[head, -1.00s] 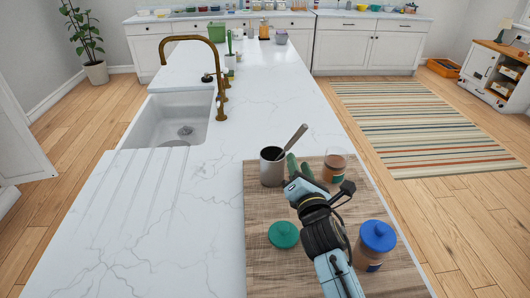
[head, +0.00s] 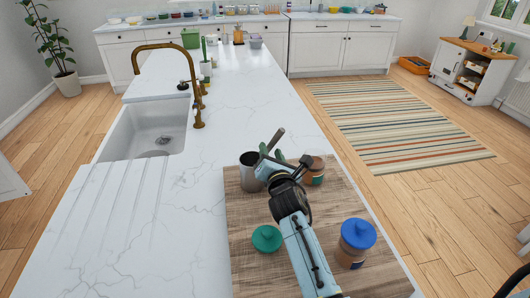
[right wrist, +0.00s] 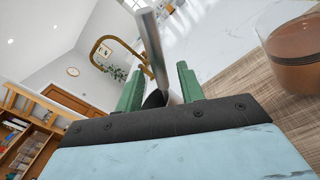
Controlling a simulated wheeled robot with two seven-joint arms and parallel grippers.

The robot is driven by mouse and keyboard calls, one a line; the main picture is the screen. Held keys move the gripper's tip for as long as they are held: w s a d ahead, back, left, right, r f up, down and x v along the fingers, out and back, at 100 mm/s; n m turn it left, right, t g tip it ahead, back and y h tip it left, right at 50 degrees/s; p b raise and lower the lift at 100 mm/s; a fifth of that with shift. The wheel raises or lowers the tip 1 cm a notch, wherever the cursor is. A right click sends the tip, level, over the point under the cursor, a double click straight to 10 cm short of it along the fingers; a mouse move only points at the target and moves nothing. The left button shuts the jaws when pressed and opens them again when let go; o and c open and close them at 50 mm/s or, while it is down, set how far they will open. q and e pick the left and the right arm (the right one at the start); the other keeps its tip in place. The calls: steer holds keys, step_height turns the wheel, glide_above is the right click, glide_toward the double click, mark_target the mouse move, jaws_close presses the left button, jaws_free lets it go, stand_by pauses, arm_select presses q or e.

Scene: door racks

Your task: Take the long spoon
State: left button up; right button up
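The long spoon shows as a grey metal handle (head: 274,140) leaning up and right out of a grey metal cup (head: 246,178) on the wooden board. My right gripper (head: 270,153) is at the cup's right side, by the handle. In the right wrist view, its two green fingers (right wrist: 160,88) stand apart, with the handle (right wrist: 153,45) rising between them. I see no clear sign that they clamp it. The spoon's lower end is hidden. My left gripper is not in view.
On the wooden board (head: 245,215) are a brown-filled glass jar (head: 314,174) right of the gripper, a green lid (head: 267,238), and a blue-lidded jar (head: 355,243). A sink (head: 150,130) with a brass faucet (head: 196,85) is at left. The counter beyond the cup is mostly clear.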

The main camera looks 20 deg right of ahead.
steer(key=shift+x, duration=1.4)
jaws_close()
